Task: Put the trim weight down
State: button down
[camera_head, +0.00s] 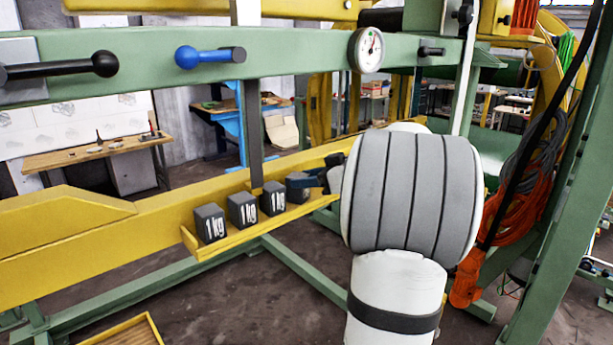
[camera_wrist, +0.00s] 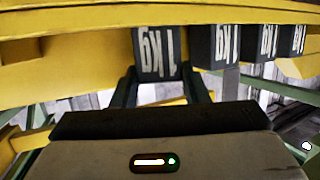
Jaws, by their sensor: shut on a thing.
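The trim weight is a dark grey block marked 1 kg (camera_wrist: 156,54). It sits between the two fingers of my gripper (camera_wrist: 160,82) in the wrist view, and the gripper is shut on it. In the head view my gripper (camera_head: 318,181) is at the right end of the yellow shelf (camera_head: 236,238), partly hidden by my own arm. The held weight is close to the shelf, roughly in line with the other weights. I cannot tell whether it touches the shelf.
Three more 1 kg weights stand in a row on the shelf, the nearest to my gripper being this one (camera_head: 272,199). A yellow beam (camera_head: 150,225) runs behind them. Above are a green beam (camera_head: 290,55) with a blue handle (camera_head: 210,57) and a round gauge (camera_head: 367,50).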

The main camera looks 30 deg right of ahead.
jog(key=c, duration=0.8)
grip_release()
jog(key=shift+f, duration=0.1)
jog(key=b+v, duration=0.1)
jog(key=v, duration=1.1)
jog(key=shift+b, duration=0.35)
